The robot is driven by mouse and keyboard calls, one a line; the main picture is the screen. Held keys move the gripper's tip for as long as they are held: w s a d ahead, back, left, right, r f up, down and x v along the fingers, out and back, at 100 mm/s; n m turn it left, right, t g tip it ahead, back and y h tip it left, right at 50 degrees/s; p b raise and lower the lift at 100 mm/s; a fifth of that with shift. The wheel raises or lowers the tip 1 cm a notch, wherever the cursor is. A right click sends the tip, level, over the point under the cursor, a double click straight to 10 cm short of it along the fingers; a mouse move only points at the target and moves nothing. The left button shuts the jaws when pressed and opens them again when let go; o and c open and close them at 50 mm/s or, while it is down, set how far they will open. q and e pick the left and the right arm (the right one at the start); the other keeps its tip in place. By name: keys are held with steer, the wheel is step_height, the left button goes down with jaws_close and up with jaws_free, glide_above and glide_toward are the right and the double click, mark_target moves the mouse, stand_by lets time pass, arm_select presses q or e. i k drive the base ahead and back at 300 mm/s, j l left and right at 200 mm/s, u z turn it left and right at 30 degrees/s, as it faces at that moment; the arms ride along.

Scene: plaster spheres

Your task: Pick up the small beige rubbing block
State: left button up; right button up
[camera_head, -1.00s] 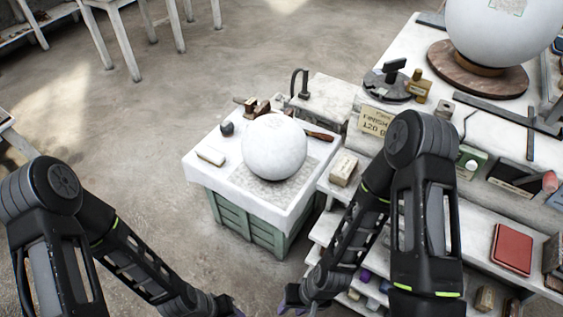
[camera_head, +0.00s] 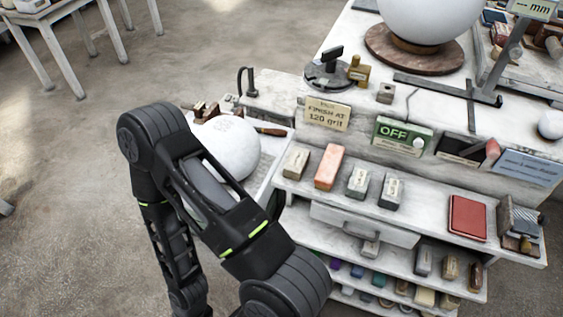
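A small beige block (camera_head: 297,162) lies at the left end of the upper shelf ledge, left of an orange block (camera_head: 328,167) and two grey blocks (camera_head: 358,181) with pale labels. Another small beige block (camera_head: 425,297) lies on the lowest shelf among several small pieces; I cannot tell which one the task means. One of my arms crosses the left middle of the view, in front of the plaster sphere; its hand is outside the picture. Neither gripper shows.
A white plaster sphere (camera_head: 229,148) sits left of the shelves, partly behind my arm. A red book-like item (camera_head: 467,217) lies on the ledge's right. A drawer (camera_head: 362,225) sits below the ledge. A larger sphere (camera_head: 425,15) stands at the back. Open floor lies left.

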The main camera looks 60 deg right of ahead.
mark_target(294, 168)
steer(key=k+l, duration=0.3)
steer(key=k, duration=0.15)
steer(key=k+l, duration=0.25)
steer(key=k, duration=0.15)
